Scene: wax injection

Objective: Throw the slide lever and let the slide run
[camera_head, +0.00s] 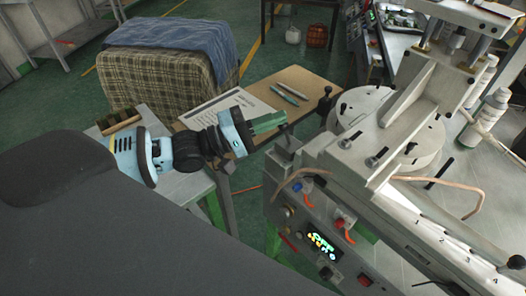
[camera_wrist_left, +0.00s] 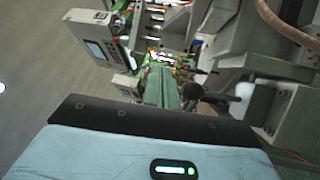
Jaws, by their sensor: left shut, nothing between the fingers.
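My left gripper (camera_head: 284,117) reaches in from the left in the head view. Its green fingers are shut and empty, just left of the grey wax injection machine (camera_head: 325,160). A small dark-topped lever (camera_head: 283,130) stands at the machine's near left corner, just beyond the fingertips. A taller lever with a black knob (camera_head: 327,91) stands behind it; I cannot tell which is the slide lever. In the left wrist view the fingers (camera_wrist_left: 163,82) lie beside a dark round knob (camera_wrist_left: 192,91); whether they touch is unclear. My right gripper is out of view.
The machine's front panel (camera_head: 322,242) has knobs and a lit display. A copper-coloured pipe (camera_head: 450,184) bends over its top. A wooden board (camera_head: 300,80) with a paper sheet (camera_head: 228,106) and pens lies behind the gripper. A cloth-covered stack (camera_head: 165,75) stands farther back.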

